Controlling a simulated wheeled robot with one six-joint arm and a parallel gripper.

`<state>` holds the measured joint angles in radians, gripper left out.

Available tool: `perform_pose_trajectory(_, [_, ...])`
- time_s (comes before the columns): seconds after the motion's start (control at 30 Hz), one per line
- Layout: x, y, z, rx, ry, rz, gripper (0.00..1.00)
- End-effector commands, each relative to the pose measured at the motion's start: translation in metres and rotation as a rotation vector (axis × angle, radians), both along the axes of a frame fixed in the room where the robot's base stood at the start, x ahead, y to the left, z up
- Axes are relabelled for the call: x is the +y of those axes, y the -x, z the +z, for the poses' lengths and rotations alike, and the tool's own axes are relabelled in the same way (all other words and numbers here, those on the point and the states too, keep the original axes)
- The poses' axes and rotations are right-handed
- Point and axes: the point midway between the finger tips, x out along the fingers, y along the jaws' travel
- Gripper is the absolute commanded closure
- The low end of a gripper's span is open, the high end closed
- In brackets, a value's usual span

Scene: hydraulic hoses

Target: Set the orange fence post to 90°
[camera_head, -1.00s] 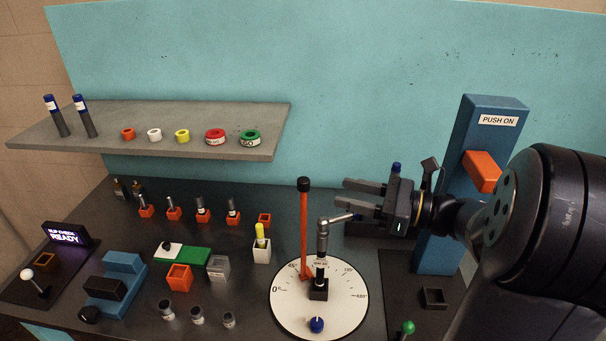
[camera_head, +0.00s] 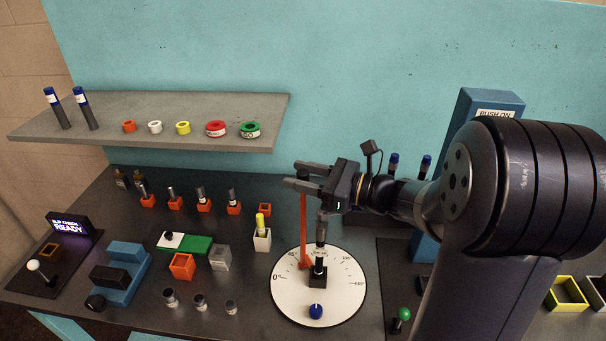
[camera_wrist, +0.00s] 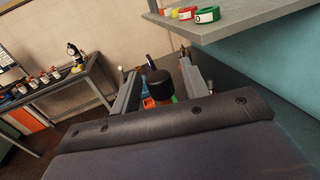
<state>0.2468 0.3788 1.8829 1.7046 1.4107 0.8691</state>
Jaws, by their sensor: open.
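The orange fence post (camera_head: 303,225) stands upright on the white round dial (camera_head: 290,300), near its 45 mark, left of the central black block with a metal fitting (camera_head: 320,235). The 90 mark is hard to read behind the fitting. My gripper (camera_head: 292,174) is open at the top of the post, its fingers pointing left. A blue knob (camera_head: 316,311) is at the dial's front.
A grey shelf (camera_head: 150,135) with rings and two markers hangs at the back left. Orange blocks with fittings (camera_head: 204,206) stand left of the dial. A blue column (camera_head: 490,103) stands at the right, partly behind my arm. A green-topped lever (camera_head: 404,315) is right of the dial.

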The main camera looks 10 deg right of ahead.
Motion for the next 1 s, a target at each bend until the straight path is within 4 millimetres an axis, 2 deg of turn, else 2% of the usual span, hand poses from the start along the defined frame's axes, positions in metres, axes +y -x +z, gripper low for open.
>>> perform_pose_trajectory(0.07, [-0.0002, 0.0001, 0.0000, 0.000, 0.000, 0.000, 0.59])
perform_pose_trajectory(0.57, [-0.0003, 0.0003, 0.0002, 0.000, 0.000, 0.000, 0.99])
perform_pose_trajectory(1.0, [-0.0012, -0.0002, 0.0002, -0.001, 0.000, -0.019, 1.00])
